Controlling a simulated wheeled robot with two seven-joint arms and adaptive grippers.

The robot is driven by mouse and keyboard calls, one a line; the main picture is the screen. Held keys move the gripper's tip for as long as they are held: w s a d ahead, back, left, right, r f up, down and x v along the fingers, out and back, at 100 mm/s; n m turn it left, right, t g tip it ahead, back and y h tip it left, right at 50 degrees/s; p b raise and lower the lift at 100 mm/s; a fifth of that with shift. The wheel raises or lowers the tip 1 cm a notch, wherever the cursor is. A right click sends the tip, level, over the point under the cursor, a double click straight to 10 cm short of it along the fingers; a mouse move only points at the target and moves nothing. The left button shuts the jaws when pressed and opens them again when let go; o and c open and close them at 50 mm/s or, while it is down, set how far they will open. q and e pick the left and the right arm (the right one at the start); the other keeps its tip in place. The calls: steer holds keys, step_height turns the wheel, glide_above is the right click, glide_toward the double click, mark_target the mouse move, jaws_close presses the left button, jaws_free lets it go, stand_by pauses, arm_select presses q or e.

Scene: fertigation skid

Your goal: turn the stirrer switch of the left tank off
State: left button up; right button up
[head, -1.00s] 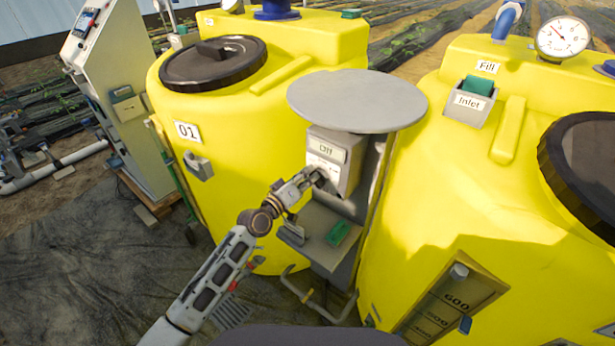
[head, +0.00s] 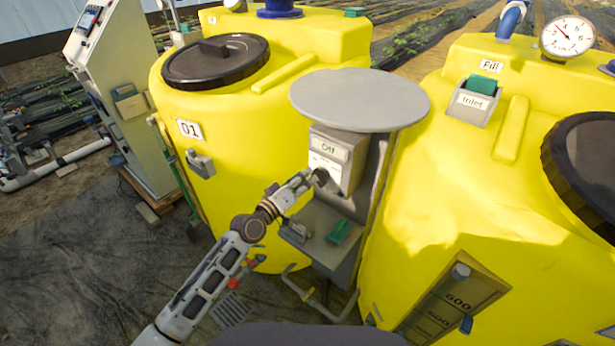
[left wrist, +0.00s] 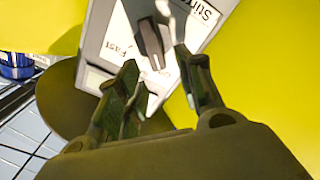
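The stirrer switch is a dark knob (left wrist: 152,42) on a pale panel (left wrist: 100,45), with "Stir..." and "Fast" lettering beside it in the left wrist view. The panel is on a grey box (head: 347,165) under a round grey cover, beside the yellow tank marked 01 (head: 235,140). A label reading "Off" (head: 328,148) is on the box. My left gripper (head: 318,178) is at the box front and hides the knob in the head view. In the left wrist view its fingers (left wrist: 157,60) are apart, with the knob at their tips; contact cannot be told. My right gripper is not in view.
The round grey cover (head: 360,98) overhangs the box. A grey shelf (head: 312,240) with a green item (head: 339,231) sits just below my left gripper. A second yellow tank (head: 440,200) stands close on the right. Open ground lies at the lower left.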

arm_select(q)
steer(key=v, duration=0.9)
steer(key=shift+s, duration=0.1)
stand_by(0.8)
